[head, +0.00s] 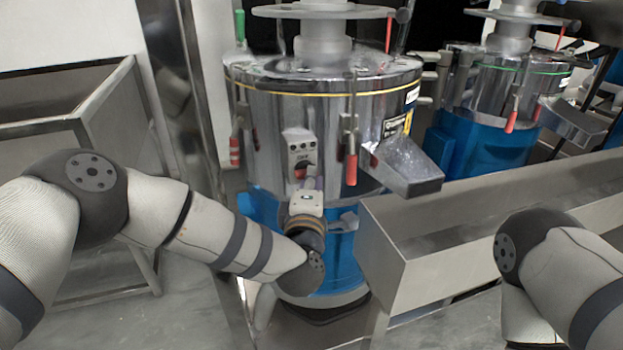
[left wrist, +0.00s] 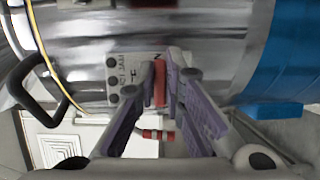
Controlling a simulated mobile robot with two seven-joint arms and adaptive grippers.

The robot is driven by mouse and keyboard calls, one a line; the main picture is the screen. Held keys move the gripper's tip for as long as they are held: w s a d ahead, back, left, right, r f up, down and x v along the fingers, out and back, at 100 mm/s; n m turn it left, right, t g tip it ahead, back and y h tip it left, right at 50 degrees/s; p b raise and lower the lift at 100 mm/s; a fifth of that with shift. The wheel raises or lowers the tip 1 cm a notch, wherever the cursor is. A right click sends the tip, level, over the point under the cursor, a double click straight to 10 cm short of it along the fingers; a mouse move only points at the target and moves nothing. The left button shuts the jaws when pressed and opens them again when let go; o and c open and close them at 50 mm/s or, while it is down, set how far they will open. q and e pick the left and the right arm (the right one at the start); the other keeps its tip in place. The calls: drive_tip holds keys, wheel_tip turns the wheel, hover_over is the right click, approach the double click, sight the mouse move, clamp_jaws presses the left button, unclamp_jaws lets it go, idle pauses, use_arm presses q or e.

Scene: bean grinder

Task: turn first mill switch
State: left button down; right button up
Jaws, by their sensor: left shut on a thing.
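The first mill (head: 325,120) is a shiny steel drum with a yellow band on a blue base, in the middle of the head view. Its white switch plate (head: 298,145) is on the front of the drum and also shows in the left wrist view (left wrist: 118,78). The red mill switch (left wrist: 160,84) sits between the fingers of my left gripper (left wrist: 161,78). My left gripper (head: 309,184) is shut on this switch, and its fingers partly hide it and the plate. My right gripper is out of view; only part of my right arm shows.
A steel chute (head: 403,166) juts from the mill's right side above a long metal trough (head: 405,255). A second mill (head: 500,110) stands behind at the right. A metal bin (head: 110,110) is at the left. Red-handled clamps (head: 351,168) hang on the drum.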

use_arm(q)
drive_tip(key=c, duration=1.7)
unclamp_jaws()
drive_tip(key=s, duration=0.8)
drive_tip(key=s+a, duration=0.1)
drive_tip(key=s, duration=0.3)
